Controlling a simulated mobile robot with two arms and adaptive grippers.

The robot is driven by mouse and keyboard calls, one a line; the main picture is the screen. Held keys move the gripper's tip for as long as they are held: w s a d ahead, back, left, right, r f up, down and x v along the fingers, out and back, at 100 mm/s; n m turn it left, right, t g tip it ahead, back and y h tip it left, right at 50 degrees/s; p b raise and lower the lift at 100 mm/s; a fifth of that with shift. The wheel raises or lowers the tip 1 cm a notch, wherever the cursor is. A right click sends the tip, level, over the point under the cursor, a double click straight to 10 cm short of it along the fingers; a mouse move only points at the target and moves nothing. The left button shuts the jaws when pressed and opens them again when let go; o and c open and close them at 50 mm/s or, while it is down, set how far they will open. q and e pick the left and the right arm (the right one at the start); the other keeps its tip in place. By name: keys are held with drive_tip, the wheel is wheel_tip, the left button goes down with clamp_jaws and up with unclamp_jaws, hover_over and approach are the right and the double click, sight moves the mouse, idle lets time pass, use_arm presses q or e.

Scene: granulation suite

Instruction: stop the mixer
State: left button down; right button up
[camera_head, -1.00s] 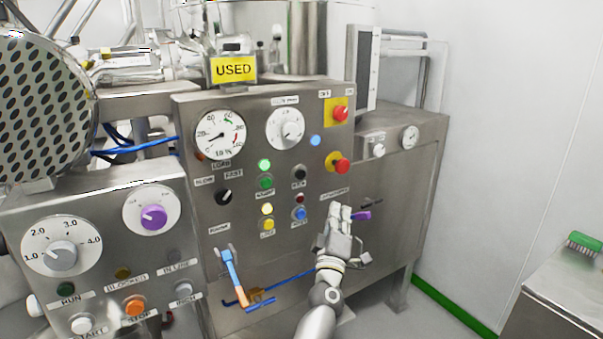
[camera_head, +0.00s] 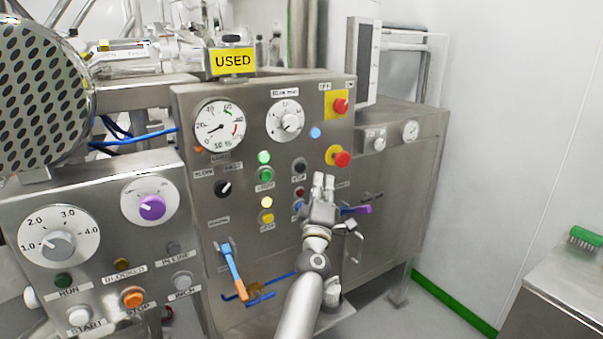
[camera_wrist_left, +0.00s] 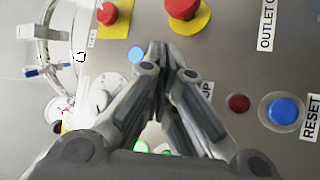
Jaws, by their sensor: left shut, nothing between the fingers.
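The steel control panel (camera_head: 230,115) stands upright in the middle of the head view. My left gripper (camera_head: 323,180) is shut and empty in front of its right half, fingers pointing up, just right of and below a black button (camera_head: 299,165). A lit green lamp (camera_head: 264,157) sits above a green button (camera_head: 266,174). In the wrist view the shut fingertips (camera_wrist_left: 160,52) cover part of the panel, and a label ending in "OP" shows beside them; its button is hidden. A small red lamp (camera_wrist_left: 238,103) and the blue RESET button (camera_wrist_left: 284,111) are to the right. I see no contact.
A purple lever (camera_head: 357,210) is close right of the gripper. A blue-handled valve (camera_head: 233,268) is lower left. Another panel (camera_head: 90,190) at left has an orange STOP button (camera_head: 133,297).

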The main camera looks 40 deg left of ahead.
sight(300, 168)
use_arm(q)
drive_tip(key=a, duration=0.1)
drive_tip(key=w+a+b, duration=0.1)
drive_tip(key=a, duration=0.1)
drive_tip(key=w+a, duration=0.1)
drive_tip(key=shift+a, duration=0.2)
drive_tip(key=shift+s, duration=0.1)
idle(0.5)
drive_tip(key=shift+a+b, duration=0.1)
drive_tip(key=shift+b, duration=0.25)
idle(0.4)
drive_tip(key=shift+w+a, duration=0.2)
drive_tip(key=shift+a, duration=0.05)
